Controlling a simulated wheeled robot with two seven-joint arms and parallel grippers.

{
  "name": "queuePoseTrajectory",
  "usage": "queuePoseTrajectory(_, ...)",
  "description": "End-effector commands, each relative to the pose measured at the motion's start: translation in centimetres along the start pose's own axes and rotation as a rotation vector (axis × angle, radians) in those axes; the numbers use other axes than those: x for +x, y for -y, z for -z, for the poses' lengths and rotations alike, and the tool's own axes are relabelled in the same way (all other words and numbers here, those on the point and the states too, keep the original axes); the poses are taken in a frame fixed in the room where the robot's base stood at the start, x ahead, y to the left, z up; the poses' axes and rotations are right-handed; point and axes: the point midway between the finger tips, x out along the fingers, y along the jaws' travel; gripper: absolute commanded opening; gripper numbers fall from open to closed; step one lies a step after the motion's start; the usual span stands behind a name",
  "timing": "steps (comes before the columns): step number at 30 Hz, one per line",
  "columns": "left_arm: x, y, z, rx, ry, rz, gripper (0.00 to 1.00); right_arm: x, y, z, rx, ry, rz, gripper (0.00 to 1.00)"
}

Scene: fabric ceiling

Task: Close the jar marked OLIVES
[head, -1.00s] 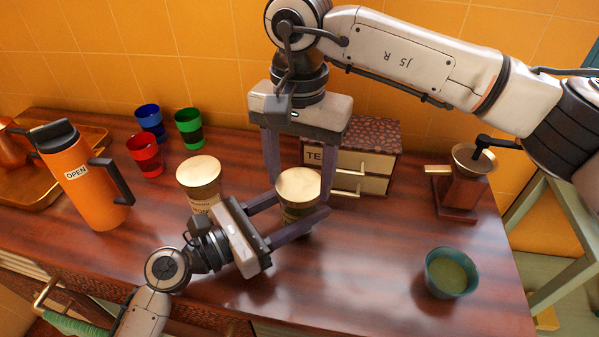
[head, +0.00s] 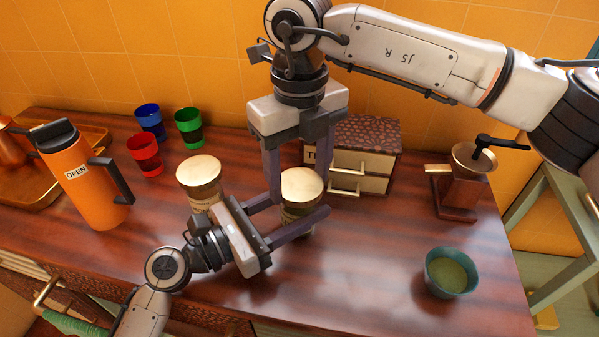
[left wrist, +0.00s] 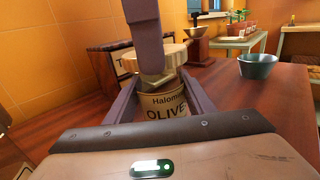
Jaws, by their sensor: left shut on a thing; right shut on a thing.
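The jar marked OLIVES (left wrist: 165,108) stands upright on the table; its label partly shows in the left wrist view, and its body (head: 296,214) in the head view. A round pale-gold lid (head: 301,184) is on top; it also shows in the left wrist view (left wrist: 165,62). I cannot tell how far it is screwed down. My left gripper (head: 300,206) is shut on the jar body, one finger on each side. My right gripper (head: 295,178) comes from above and is shut on the lid; one finger shows plainly in the left wrist view, the other is mostly hidden.
A second gold-lidded jar (head: 199,171) stands close left. An orange flask (head: 82,180), blue (head: 150,119), red (head: 145,155) and green (head: 189,125) cups are further left. A drawer box (head: 365,160) stands behind, a grinder (head: 462,190) and teal bowl (head: 451,272) right. The front right is clear.

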Motion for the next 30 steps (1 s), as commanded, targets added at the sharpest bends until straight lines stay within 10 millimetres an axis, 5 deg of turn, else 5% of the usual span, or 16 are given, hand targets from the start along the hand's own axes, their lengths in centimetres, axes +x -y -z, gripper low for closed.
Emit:
queuePoseTrajectory(5, 0.0, 0.0, 0.0, 0.0, -0.001, 0.0, 0.0, -0.1, 0.0, 0.0, 0.036, 0.001, -0.001, 0.33)
queuePoseTrajectory(6, 0.0, 0.0, 0.0, 0.0, -0.001, 0.0, 0.0, -0.1, 0.0, 0.0, 0.036, 0.001, -0.001, 0.64)
queuePoseTrajectory(9, 0.0, 0.0, 0.0, 0.0, -0.001, 0.0, 0.0, -0.1, 0.0, 0.0, 0.035, 0.001, 0.0, 0.78)
queuePoseTrajectory(20, 0.0, 0.0, 0.0, 0.0, -0.001, 0.0, 0.0, -0.5, 0.0, -0.1, 0.034, 0.002, 0.0, 0.78)
queuePoseTrajectory(30, 0.0, 0.0, 0.0, 0.0, -0.001, 0.0, 0.0, -4.4, 0.0, 0.0, 0.034, 0.002, 0.0, 0.78)
